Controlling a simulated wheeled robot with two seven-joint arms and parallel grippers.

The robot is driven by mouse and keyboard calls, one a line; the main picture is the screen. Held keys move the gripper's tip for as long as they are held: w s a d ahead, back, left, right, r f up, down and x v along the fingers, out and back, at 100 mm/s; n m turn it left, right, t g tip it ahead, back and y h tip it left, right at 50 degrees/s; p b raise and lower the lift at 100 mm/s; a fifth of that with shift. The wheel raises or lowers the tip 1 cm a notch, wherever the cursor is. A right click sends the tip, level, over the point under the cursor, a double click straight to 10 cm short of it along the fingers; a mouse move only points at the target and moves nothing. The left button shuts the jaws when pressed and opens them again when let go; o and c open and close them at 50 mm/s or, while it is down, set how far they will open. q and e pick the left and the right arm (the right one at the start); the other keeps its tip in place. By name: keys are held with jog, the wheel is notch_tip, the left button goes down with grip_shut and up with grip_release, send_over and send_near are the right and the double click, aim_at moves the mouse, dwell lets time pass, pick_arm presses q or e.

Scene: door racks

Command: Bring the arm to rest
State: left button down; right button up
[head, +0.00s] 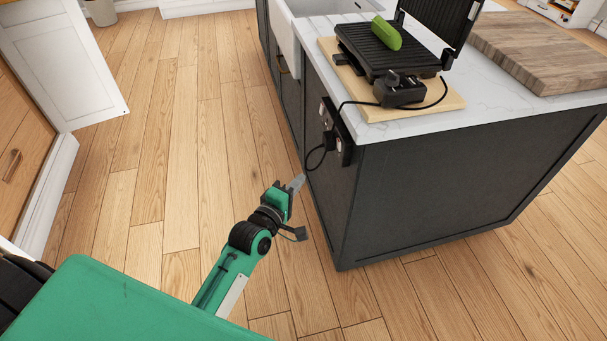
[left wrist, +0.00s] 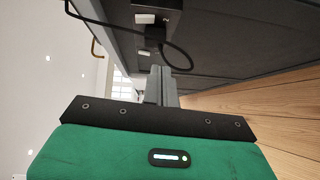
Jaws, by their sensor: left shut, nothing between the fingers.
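My left arm is green and black and reaches up over the floor in the head view. Its gripper (head: 297,184) is shut and empty, with the grey fingers pointing at the end of the dark island cabinet (head: 440,190). In the left wrist view the closed fingers (left wrist: 162,85) show in front of the cabinet panel, close to the sockets and a black cable. I cannot tell from these views whether the fingertips touch the cable. My right gripper is not in view.
A black grill (head: 372,47) with a green cucumber (head: 386,33) stands on a wooden board (head: 445,103) on the white worktop. Its cable runs to a plug (head: 329,139) on the cabinet's side. A wooden block (head: 545,50) lies at right. An open white door (head: 65,60) stands at left; floor between is clear.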

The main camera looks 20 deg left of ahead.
pick_arm(q)
jog(key=shift+s+a, duration=0.1)
jog(key=shift+s, duration=0.15)
jog(key=shift+f, duration=0.1)
dwell(0.3)
